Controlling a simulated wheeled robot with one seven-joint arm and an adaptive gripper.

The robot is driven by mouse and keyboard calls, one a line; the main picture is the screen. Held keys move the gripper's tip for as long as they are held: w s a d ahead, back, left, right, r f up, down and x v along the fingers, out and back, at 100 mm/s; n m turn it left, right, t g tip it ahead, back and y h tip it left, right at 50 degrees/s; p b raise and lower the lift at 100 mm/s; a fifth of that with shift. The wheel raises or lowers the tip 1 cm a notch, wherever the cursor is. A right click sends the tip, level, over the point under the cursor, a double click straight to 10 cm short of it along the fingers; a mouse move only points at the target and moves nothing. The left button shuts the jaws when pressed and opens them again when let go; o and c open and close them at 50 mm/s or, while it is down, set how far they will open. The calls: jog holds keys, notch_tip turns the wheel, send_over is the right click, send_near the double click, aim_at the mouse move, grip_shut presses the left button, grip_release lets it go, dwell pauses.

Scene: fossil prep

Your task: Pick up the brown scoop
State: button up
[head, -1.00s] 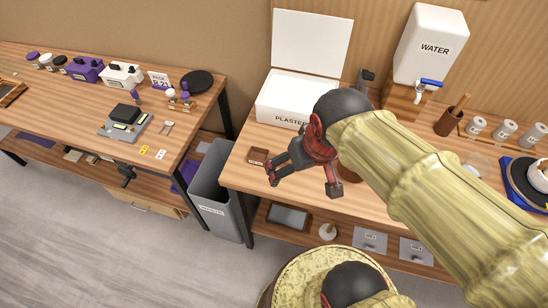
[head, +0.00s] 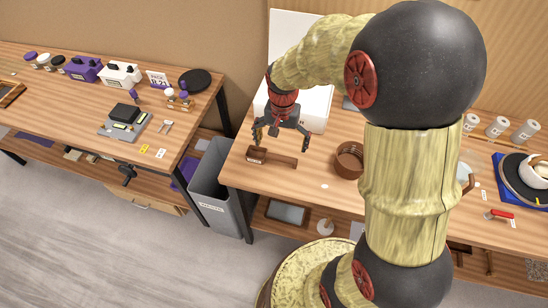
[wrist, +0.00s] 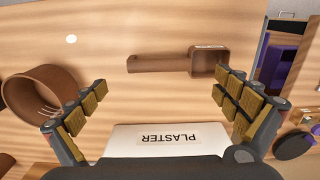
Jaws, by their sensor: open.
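The brown scoop (head: 284,161) lies on the right-hand wooden bench near its left end, with its boxy bowl to the left and its straight handle to the right. In the wrist view the scoop (wrist: 160,63) lies flat, bowl at the right and handle at the left. My gripper (head: 281,142) is open and empty, pointing down above the scoop. In the wrist view its two fingers (wrist: 161,90) are spread wide, apart from the scoop, which shows beyond the gap between them.
A round brown bowl (head: 349,160) stands to the right of the scoop. The white plaster box (head: 317,110) is behind my gripper, and its label shows in the wrist view (wrist: 168,139). A grey bin (head: 212,188) stands in the gap between benches. Bare wood surrounds the scoop.

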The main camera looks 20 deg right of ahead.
aim_at(281, 156)
jog(key=f+b, duration=0.1)
jog(key=f, duration=0.3)
jog(key=f+b, duration=0.1)
jog(key=f, duration=0.2)
jog(key=shift+w+d+f, duration=0.15)
jog(key=shift+d+f, duration=0.05)
jog(key=shift+f, duration=0.2)
jog(key=c, duration=0.3)
jog(key=c, duration=0.8)
jog(key=shift+c, duration=0.2)
jog(key=shift+r, duration=0.15)
